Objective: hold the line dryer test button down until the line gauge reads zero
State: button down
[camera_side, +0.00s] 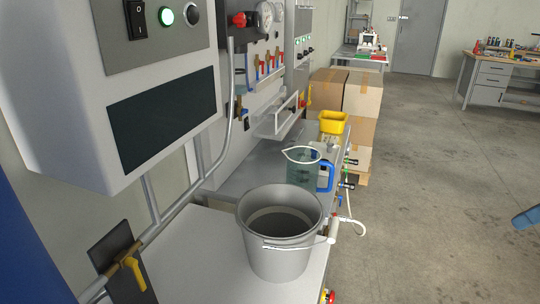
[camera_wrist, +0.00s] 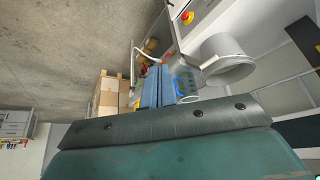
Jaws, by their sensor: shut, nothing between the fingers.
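My gripper (camera_wrist: 158,70) shows in the wrist view as two blue fingers side by side, shut and empty. It appears apart from everything around it. In the side view a blue tip (camera_side: 526,217) enters at the right edge, over the floor and away from the bench; it may be part of my gripper. Round white gauges (camera_side: 265,14) are on the grey wall panel at the top of the side view, partly cut off; their readings are too small to tell. A red knob (camera_side: 239,19) is left of them. I cannot tell which control is the dryer test button.
A grey bucket (camera_side: 280,263) and a clear jug (camera_side: 303,173) with a blue handle stand on the bench. Cardboard boxes (camera_side: 362,95) stand behind.

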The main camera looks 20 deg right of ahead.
aim_at(193, 15)
dwell(0.4)
jog(key=w+a+r+n+t+h, duration=0.1)
jog(key=w+a+r+n+t, duration=0.15)
jog(key=w+r, duration=0.45)
jog(key=w+a+r+n+t, duration=0.1)
jog(key=w+a+r+t, duration=0.2)
jog(key=w, duration=0.7)
jog(key=w+a+r+n+t+h, duration=0.15)
jog(key=w+r+t, duration=0.3)
jog(key=w, duration=0.45)
jog(key=w+a+r+n+t+y, duration=0.2)
jog(key=a+r+n+t, duration=0.1)
jog(key=a, duration=0.7)
jog(key=w+a+r+n+t+y, duration=0.2)
jog(key=a+r+n, duration=0.4)
jog(key=a, duration=0.4)
jog(key=shift+w+a+n+t, duration=0.35)
jog(key=shift+w+n+t, duration=0.4)
jog(key=shift+t, duration=0.45)
jog(key=shift+w+a+y, duration=0.1)
jog(key=shift+w+y, duration=0.1)
jog(key=shift+y, duration=0.05)
jog(key=w+a, duration=0.6)
